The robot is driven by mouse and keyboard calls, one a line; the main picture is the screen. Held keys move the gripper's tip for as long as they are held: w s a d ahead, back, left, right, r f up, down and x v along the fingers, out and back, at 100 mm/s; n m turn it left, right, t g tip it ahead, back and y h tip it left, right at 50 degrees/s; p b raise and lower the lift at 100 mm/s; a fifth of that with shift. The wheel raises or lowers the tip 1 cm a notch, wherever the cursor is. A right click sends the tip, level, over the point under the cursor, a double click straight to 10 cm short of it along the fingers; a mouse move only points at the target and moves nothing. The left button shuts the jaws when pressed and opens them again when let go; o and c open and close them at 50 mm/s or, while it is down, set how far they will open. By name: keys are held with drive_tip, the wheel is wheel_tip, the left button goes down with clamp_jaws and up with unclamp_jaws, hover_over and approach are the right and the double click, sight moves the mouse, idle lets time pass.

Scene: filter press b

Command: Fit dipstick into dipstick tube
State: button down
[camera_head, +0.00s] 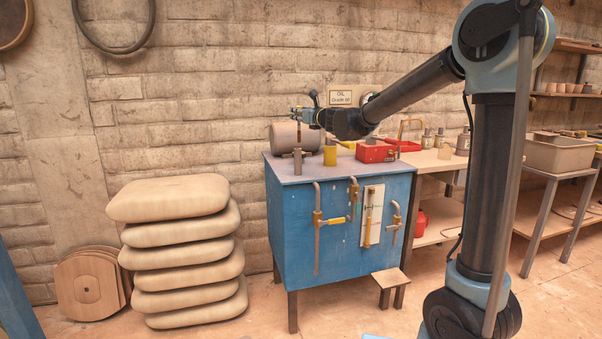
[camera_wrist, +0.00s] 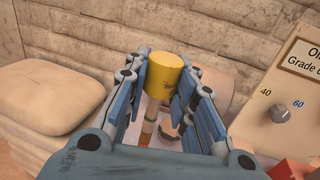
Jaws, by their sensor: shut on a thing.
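My gripper (camera_head: 299,115) is above the left part of the blue cabinet's top. In the wrist view its blue fingers (camera_wrist: 160,82) are shut on the yellow cylindrical grip of the dipstick (camera_wrist: 164,72). The dipstick's thin rod hangs down below the grip, partly hidden between the fingers. In the head view the rod (camera_head: 299,134) is a thin, nearly upright line under my gripper. A short grey upright post, which looks like the dipstick tube (camera_head: 298,160), stands below it on the cabinet top. I cannot tell whether the rod's lower end is above or inside it.
A grey drum (camera_head: 281,137) lies right behind the rod. A yellow cup (camera_head: 330,156) and a red box (camera_head: 375,153) stand to the right on the blue cabinet (camera_head: 290,222). A sign panel with a knob (camera_wrist: 281,114) is at the right in the wrist view. Stacked sacks (camera_head: 178,250) stand left.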

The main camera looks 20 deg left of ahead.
drive_tip(key=shift+a, duration=0.25)
hover_over(299, 140)
drive_tip(key=f, duration=0.4)
drive_tip(key=shift+w+a+f, duration=0.35)
drive_tip(key=shift+f, duration=3.1)
drive_tip(key=c, duration=1.3)
unclamp_jaws()
drive_tip(key=shift+c, duration=0.2)
drive_tip(key=shift+s, duration=0.1)
